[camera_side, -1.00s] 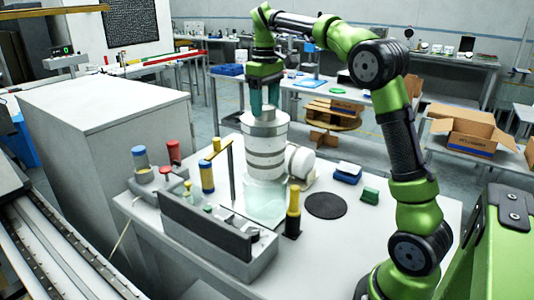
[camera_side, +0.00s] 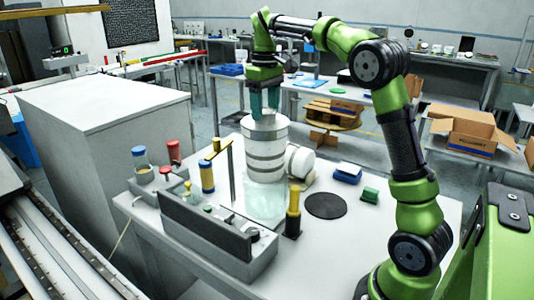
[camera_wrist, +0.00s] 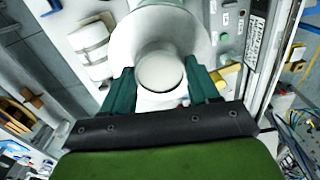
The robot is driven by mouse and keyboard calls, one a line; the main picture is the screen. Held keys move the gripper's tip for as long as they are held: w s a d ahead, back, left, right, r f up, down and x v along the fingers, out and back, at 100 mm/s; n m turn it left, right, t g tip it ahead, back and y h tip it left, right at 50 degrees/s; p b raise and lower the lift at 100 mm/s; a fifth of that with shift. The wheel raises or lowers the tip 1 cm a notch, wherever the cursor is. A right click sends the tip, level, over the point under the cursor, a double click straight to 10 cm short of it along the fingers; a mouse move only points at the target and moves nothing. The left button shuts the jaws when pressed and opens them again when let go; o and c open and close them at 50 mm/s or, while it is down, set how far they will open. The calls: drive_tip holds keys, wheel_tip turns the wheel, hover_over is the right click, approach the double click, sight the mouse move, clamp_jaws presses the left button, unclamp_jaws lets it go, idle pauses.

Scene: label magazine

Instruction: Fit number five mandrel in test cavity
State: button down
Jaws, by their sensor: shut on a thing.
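My gripper (camera_side: 265,112) points straight down over a banded white cylinder (camera_side: 265,158) on a pale translucent base (camera_side: 264,203). Its teal fingers are shut on a white round-topped piece (camera_wrist: 160,71), which I take for the mandrel; no number is readable on it. In the wrist view my gripper (camera_wrist: 163,84) has one finger on each side of this piece, and a wide white rim (camera_wrist: 120,45) surrounds it. The held piece sits low at the cylinder's top. Its lower part and the inside of the cavity are hidden, so I cannot tell how deep it sits.
A white cylinder (camera_side: 300,160) lies just right of the upright one. A grey control box (camera_side: 215,235) and several coloured posts stand to the left. A black-and-yellow post (camera_side: 293,212) stands in front.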

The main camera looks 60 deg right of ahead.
sight(265, 146)
drive_tip(key=shift+f, duration=5.6)
drive_tip(key=shift+c, duration=1.9)
unclamp_jaws()
drive_tip(key=shift+o, duration=1)
drive_tip(key=shift+f, duration=0.15)
wheel_tip(265, 146, up, 17)
drive_tip(key=shift+r, duration=0.1)
